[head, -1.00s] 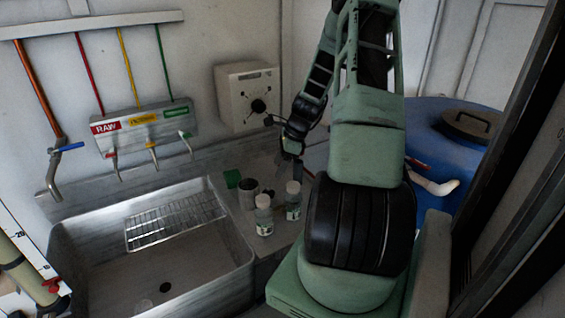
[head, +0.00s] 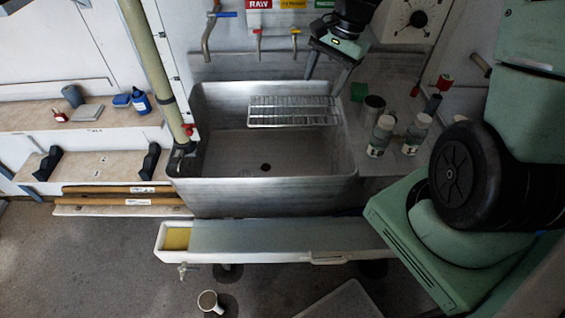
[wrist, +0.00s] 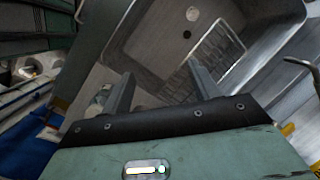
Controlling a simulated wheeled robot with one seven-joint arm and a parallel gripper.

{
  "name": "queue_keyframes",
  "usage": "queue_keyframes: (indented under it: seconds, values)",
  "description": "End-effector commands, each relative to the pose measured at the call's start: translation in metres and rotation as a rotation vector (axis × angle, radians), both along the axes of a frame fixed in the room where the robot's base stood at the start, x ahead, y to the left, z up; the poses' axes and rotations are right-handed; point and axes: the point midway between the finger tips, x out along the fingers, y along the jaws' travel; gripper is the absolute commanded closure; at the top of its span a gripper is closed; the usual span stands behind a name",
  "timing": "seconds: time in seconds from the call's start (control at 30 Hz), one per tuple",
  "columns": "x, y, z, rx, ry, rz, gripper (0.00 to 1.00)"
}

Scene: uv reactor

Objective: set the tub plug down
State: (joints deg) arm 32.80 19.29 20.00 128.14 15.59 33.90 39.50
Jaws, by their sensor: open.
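My gripper (head: 323,84) hangs over the back right of the steel sink (head: 270,192), near the wire rack (head: 292,111). Its fingers are apart with nothing between them, and they also show in the wrist view (wrist: 158,72). A dark round spot (head: 265,167) lies on the sink floor; I cannot tell whether it is an open drain or a plug. In the wrist view a small pale round thing (wrist: 192,14) shows near the dark spot (wrist: 187,34). I cannot tell whether it is the tub plug. I see no other clear plug.
Taps (head: 257,46) hang on the wall behind. A long white trough (head: 290,240) runs in front, with a mug (head: 209,302) on the floor. The sink floor is mostly bare.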

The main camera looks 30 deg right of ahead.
Motion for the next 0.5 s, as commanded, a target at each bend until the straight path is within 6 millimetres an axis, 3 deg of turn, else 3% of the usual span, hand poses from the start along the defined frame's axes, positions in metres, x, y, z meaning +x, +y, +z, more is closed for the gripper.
queue_keyframes:
  seconds: [0.03, 0.2, 0.33, 0.5]
  values:
    - [-0.008, 0.035, 0.008, -0.022, -0.016, 0.158, 0.39]
    - [-0.053, 0.127, 0.026, -0.089, -0.074, 0.675, 0.39]
    - [-0.102, 0.179, 0.037, -0.133, -0.124, 1.068, 0.39]
    - [-0.163, 0.217, 0.046, -0.178, -0.182, 1.505, 0.39]
